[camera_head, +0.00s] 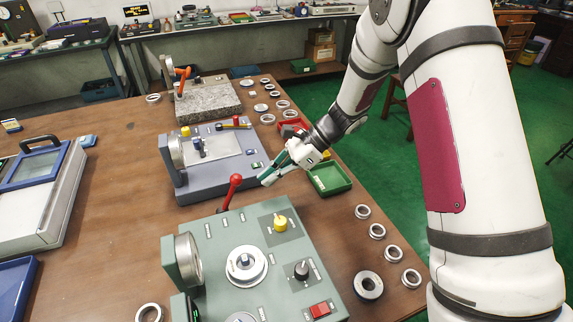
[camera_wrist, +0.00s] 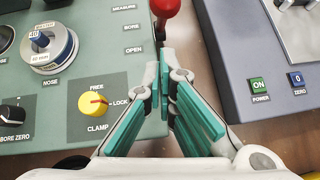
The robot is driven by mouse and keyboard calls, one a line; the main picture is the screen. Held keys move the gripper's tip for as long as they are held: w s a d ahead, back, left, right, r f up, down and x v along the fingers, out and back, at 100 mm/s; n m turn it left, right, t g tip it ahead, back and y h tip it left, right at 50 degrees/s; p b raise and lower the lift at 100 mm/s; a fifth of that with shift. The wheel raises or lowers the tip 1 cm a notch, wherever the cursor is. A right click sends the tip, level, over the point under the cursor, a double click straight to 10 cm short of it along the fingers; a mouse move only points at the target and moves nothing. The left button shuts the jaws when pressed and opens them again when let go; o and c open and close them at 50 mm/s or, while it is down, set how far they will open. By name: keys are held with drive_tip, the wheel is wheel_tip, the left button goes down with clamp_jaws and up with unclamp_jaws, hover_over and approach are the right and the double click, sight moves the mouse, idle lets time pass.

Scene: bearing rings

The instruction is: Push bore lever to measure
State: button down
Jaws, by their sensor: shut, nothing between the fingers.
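The bore lever, a red ball on a red stem (camera_head: 232,190), rises from the back edge of the green gauge (camera_head: 215,233). Its ball (camera_wrist: 165,7) shows at the top of the wrist view, beside the printed words MEASURE, BORE and OPEN, cut off by the frame. My gripper (camera_head: 267,180) is shut and empty, just right of the lever in the head view. In the wrist view its green-padded fingertips (camera_wrist: 167,62) point at the lever, with a small gap below the ball. The nose (camera_wrist: 47,44) stands on a round silver seat; I cannot tell whether a ring is on it.
The yellow clamp knob (camera_wrist: 93,103) has its red mark toward LOCK. A grey-blue gauge (camera_head: 213,158) stands behind the green one. A green tray (camera_head: 330,179) lies under my arm. Several loose rings (camera_head: 377,231) lie along the table's right side.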

drive_tip(key=shift+s+a+r, duration=0.15)
drive_tip(key=shift+a, duration=0.6)
drive_tip(key=shift+s+a+r, duration=0.1)
drive_tip(key=shift+a, duration=0.65)
drive_tip(key=shift+s+a+r+h+p, duration=0.1)
drive_tip(key=shift+a+r+h+p, duration=0.3)
drive_tip(key=shift+p, duration=0.25)
drive_tip(key=s+a+r+t+h+p, duration=0.1)
drive_tip(key=s+a+r+h+p, duration=0.2)
drive_tip(key=a+h+p, duration=0.3)
drive_tip(key=shift+s+a+t+h+p, duration=0.15)
drive_tip(key=shift+a+t+h+p, duration=0.35)
drive_tip(key=shift+a, duration=2.35)
